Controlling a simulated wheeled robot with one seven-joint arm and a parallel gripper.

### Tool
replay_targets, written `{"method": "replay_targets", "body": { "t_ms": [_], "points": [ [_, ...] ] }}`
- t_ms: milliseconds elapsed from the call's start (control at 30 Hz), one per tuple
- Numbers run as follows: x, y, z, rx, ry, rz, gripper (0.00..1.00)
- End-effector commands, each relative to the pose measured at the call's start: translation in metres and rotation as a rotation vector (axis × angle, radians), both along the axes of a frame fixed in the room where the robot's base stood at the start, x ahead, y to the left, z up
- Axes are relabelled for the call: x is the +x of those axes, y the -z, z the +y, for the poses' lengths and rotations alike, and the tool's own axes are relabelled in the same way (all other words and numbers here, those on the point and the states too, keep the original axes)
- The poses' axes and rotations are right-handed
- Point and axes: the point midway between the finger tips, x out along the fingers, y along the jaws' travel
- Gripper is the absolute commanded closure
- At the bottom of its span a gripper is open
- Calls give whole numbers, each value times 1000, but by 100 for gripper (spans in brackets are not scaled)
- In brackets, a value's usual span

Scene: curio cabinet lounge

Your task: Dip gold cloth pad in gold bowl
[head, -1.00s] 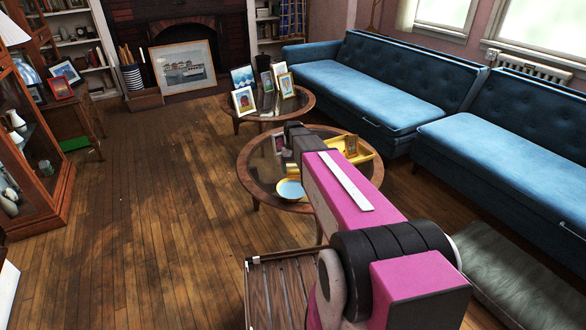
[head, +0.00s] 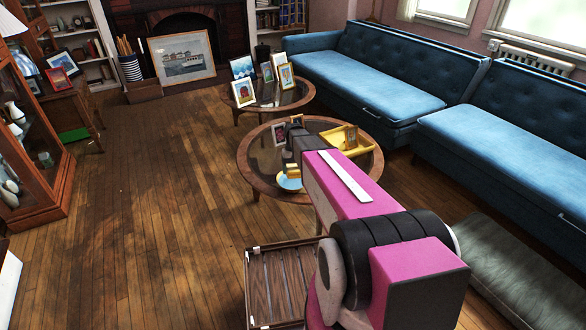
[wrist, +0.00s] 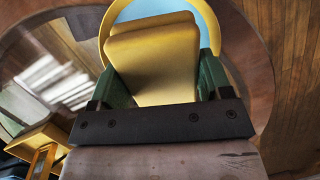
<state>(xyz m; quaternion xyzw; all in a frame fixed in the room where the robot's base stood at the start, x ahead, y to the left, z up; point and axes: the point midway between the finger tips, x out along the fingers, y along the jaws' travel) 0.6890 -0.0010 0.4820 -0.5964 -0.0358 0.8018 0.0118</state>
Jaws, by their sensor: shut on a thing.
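The gold cloth pad (wrist: 155,62) is a yellow block with a stepped top. My gripper (wrist: 158,75) is shut on it, with a green finger on each side. The gold bowl (wrist: 190,8) has a yellow rim and a light blue inside; in the wrist view it shows behind the pad's far end. In the head view the pad (head: 293,170) appears over the bowl (head: 289,184), which stands near the front left edge of the round table. The pad's far end overlaps the bowl; I cannot tell whether they touch.
The round glass-topped table (head: 249,178) has a wooden rim. A yellow tray (head: 366,149) with a picture frame (head: 351,137) lies at its right. Another frame (head: 278,134) stands on the table. A second round table (head: 237,111) is behind. Wooden floor at left is clear.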

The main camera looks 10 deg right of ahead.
Motion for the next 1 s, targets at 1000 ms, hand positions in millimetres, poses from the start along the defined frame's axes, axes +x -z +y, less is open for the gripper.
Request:
{"method": "replay_targets", "body": {
  "t_ms": [1000],
  "points": [
    [0, 16, 0, 0, 0, 0, 47]
  ]
}}
